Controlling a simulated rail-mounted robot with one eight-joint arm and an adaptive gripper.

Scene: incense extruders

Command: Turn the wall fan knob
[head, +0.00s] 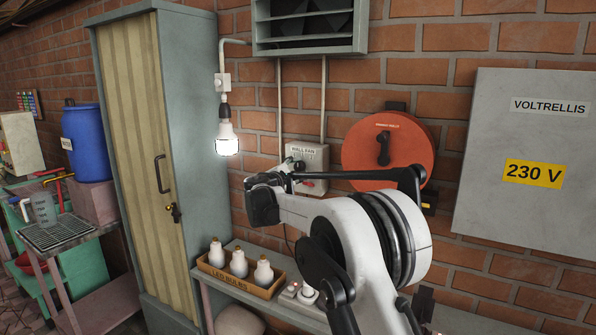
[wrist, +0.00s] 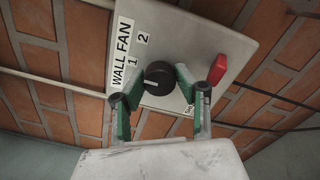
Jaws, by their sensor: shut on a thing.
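The wall fan control box (head: 309,155) is a grey-white box on the brick wall, labelled WALL FAN. In the wrist view its plate (wrist: 180,35) shows the marks 1 and 2, a round black knob (wrist: 159,75) and a red switch (wrist: 217,69). A pale line on the knob points to the left in that view. My gripper (wrist: 156,88) has its green-padded fingers on either side of the knob, shut on it. In the head view my gripper (head: 292,170) is at the box and partly covers it.
A lit bulb (head: 227,139) hangs left of the box, beside a tall cabinet (head: 190,120). A red-orange round housing (head: 410,140) and a grey 230 V panel (head: 525,220) are to the right. A tray of LED bulbs (head: 240,283) sits on the shelf below.

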